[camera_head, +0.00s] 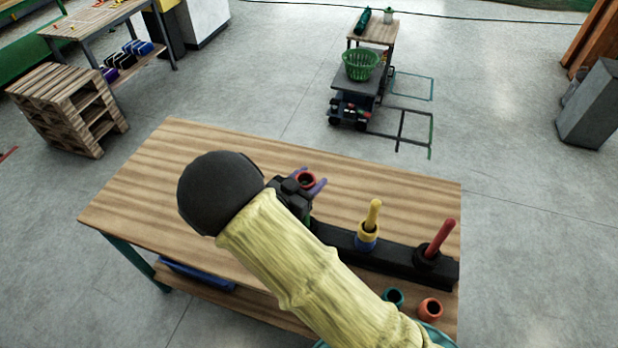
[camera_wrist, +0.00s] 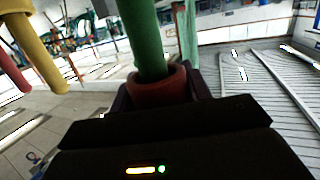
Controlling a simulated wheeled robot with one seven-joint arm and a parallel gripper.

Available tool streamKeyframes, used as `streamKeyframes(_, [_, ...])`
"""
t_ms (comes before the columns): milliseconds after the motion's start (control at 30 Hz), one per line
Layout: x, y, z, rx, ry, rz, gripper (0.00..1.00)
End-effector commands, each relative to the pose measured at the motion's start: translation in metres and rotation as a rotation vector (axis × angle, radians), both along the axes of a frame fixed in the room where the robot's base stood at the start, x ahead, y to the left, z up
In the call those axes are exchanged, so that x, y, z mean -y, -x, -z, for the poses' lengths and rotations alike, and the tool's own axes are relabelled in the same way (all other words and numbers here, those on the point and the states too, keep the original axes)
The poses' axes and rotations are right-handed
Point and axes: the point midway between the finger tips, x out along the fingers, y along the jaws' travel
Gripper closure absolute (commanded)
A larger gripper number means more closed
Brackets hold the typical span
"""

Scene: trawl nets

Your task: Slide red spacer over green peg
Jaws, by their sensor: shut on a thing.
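My gripper (camera_head: 316,187) is shut on the red spacer (camera_head: 307,180), held above the left end of the black peg base (camera_head: 345,243). In the wrist view the spacer (camera_wrist: 160,86) sits between the fingers, and the green peg (camera_wrist: 141,30) lines up with its opening, its end at or inside the hole. How far in it reaches I cannot tell. From the head camera no green shows through the spacer's dark hole; my gripper and arm hide most of the peg.
A yellow peg (camera_head: 373,214) carries yellow and blue rings. A red peg (camera_head: 440,237) has a black ring at its foot. Teal (camera_head: 393,297) and orange (camera_head: 431,308) rings stand at the front right of the wooden table (camera_head: 150,190). The table's left part is clear.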

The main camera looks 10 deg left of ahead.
Motion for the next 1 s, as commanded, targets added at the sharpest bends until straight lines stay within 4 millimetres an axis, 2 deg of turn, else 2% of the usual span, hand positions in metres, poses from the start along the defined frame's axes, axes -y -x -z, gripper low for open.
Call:
streamKeyframes(333, [0.0, 0.0, 0.002, 0.0, -0.001, 0.0, 0.74])
streamKeyframes(367, [0.0, 0.0, 0.002, 0.0, -0.001, 0.0, 0.5])
streamKeyframes(467, [0.0, 0.0, 0.002, 0.0, -0.001, 0.0, 0.31])
streamKeyframes(500, [0.0, 0.0, 0.002, 0.0, -0.001, 0.0, 0.27])
streamKeyframes(833, [-0.001, 0.002, 0.002, 0.0, -0.001, 0.0, 0.27])
streamKeyframes(1000, [-0.008, 0.016, 0.0, 0.001, -0.003, -0.002, 0.27])
